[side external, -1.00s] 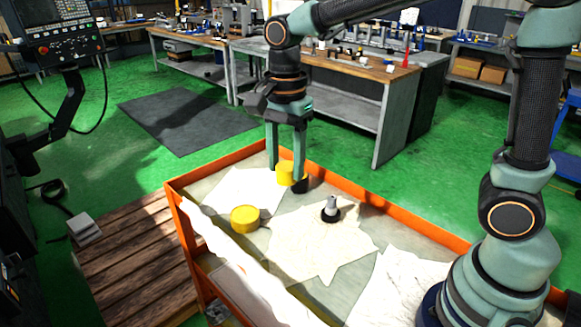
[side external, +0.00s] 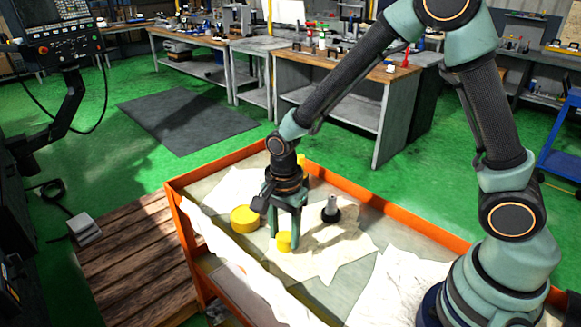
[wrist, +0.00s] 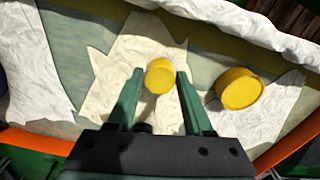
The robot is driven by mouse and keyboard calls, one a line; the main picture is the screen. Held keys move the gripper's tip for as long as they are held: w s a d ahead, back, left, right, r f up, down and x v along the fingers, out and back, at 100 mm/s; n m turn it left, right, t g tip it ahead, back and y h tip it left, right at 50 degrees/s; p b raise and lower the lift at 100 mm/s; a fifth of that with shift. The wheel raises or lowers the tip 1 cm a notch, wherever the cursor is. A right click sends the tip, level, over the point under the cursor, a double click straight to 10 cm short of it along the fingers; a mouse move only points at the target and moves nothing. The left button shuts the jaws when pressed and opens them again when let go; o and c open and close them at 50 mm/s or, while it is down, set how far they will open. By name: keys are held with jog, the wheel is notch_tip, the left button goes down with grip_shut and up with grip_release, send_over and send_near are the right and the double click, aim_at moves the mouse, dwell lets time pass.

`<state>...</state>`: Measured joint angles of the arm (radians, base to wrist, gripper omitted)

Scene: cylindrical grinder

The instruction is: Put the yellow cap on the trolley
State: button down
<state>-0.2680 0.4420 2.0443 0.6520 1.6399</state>
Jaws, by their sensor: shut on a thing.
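A small yellow cap (side external: 284,240) is between the fingertips of my gripper (side external: 284,242), which points down over the trolley (side external: 400,211) with its orange rim. In the wrist view the cap (wrist: 159,76) sits between the two green fingers of my gripper (wrist: 159,78), over pale cloth. My gripper is shut on it. The cap is low, at or just above the cloth; I cannot tell if it touches.
A wider yellow round piece (side external: 245,219) lies left of my gripper, also in the wrist view (wrist: 238,89). A grey-and-black part (side external: 331,209) stands to the right. White cloths (side external: 400,283) cover the top.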

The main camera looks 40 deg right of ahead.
aim_at(285, 236)
jog(key=shift+f, duration=1.6)
jog(key=shift+f, duration=0.15)
jog(key=shift+c, duration=1.5)
grip_release()
